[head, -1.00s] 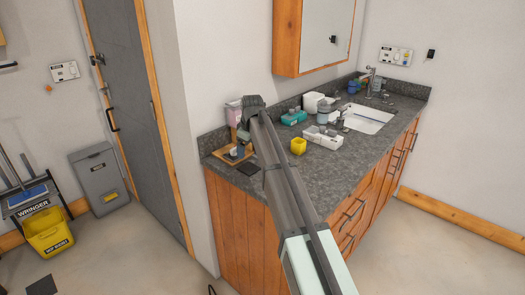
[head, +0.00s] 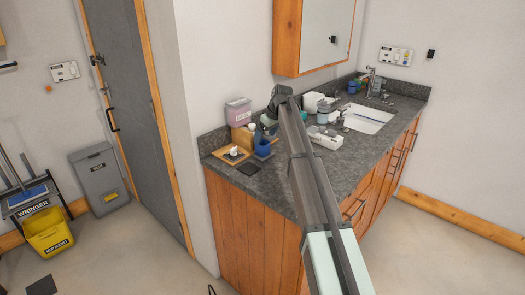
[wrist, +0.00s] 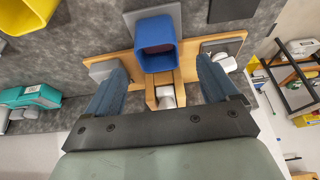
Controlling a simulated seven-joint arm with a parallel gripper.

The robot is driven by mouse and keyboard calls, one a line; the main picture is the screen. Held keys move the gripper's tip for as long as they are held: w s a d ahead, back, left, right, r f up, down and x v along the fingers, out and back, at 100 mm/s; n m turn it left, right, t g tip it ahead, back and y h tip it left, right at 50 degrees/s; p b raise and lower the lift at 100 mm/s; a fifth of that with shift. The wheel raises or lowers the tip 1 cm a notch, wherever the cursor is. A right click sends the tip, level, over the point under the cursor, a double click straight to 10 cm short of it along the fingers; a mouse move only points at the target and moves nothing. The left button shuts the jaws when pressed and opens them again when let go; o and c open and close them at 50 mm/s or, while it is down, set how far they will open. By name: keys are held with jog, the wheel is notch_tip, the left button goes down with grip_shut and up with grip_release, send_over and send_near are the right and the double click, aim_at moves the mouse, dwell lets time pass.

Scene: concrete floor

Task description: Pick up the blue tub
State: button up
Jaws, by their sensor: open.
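The blue tub (head: 263,148) stands on the grey counter beside a wooden organiser, just below my gripper (head: 270,123) in the head view. In the wrist view the square, open-mouthed blue tub (wrist: 157,32) lies ahead, between the lines of the two fingers. My gripper (wrist: 160,75) is open, with its fingers spread to either side and nothing held. The tub appears a little beyond the fingertips; I cannot tell the exact gap. My arm hides part of the counter to the right of the tub in the head view.
The wooden organiser (wrist: 190,48) holds small white items close to the tub. A yellow container (wrist: 28,15) and a teal item (wrist: 30,97) are to the left in the wrist view. A pink-lidded container (head: 238,112) stands by the wall; a sink (head: 367,118) is farther right.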

jog(key=shift+x, duration=3.55)
jog(key=shift+d, duration=0.1)
jog(key=shift+c, duration=0.4)
